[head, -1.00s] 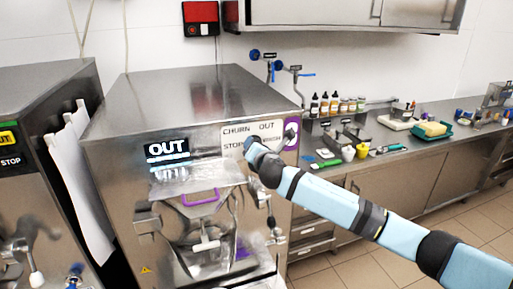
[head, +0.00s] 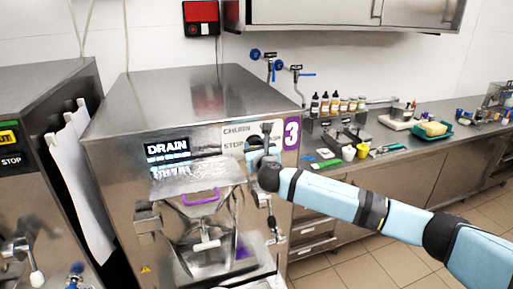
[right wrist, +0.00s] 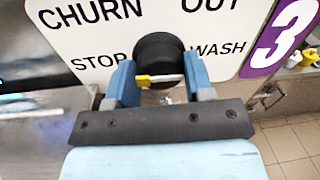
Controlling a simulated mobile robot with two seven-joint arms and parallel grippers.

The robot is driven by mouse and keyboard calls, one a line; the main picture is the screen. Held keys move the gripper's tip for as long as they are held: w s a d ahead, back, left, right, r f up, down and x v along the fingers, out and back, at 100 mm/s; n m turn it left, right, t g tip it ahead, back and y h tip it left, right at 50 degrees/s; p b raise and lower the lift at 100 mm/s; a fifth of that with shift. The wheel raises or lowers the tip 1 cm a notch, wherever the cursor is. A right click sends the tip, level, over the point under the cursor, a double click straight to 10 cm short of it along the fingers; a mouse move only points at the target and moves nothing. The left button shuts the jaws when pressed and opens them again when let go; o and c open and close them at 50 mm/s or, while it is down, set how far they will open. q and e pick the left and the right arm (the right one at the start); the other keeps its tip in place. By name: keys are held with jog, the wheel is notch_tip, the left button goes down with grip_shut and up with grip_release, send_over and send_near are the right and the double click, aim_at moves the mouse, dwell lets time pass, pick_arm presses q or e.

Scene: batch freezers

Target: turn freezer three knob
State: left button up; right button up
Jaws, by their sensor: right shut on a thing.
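Freezer three (head: 200,95) is the steel machine in the middle of the head view, with a purple "3" label (head: 291,133). Its display (head: 167,147) reads DRAIN. The black knob (right wrist: 158,50) sits on the white panel (right wrist: 95,38) among the words CHURN, OUT, STOP and WASH. A small yellow mark (right wrist: 143,80) shows at the knob's lower side. My right gripper (right wrist: 160,82) is shut on the knob, one blue finger on each side; in the head view it (head: 258,152) hides part of the panel. My left gripper is not in view.
Another freezer (head: 45,100) stands close at the left, with white sheets (head: 85,170) on its side. A steel counter (head: 420,140) with bottles (head: 335,103), a green tray (head: 433,132) and tools runs along the right. The floor (head: 335,270) there is clear.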

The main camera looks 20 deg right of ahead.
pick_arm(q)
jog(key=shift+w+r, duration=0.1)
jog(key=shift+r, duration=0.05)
pick_arm(e)
jog(key=shift+w+d+r+n, duration=0.1)
jog(key=shift+r+n, duration=0.15)
jog(key=shift+n, duration=0.05)
jog(key=o, duration=0.9)
jog(key=shift+f, duration=0.15)
pick_arm(q)
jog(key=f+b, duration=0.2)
jog(key=b, duration=0.1)
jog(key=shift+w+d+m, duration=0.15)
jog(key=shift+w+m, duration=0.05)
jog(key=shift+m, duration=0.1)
pick_arm(e)
jog(key=s, duration=1.3)
jog(key=shift+s+a, duration=0.3)
jog(key=shift+a, duration=0.1)
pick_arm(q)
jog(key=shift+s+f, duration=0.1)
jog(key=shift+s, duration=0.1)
pick_arm(e)
jog(key=shift+s+f, duration=0.1)
jog(key=shift+f, duration=0.05)
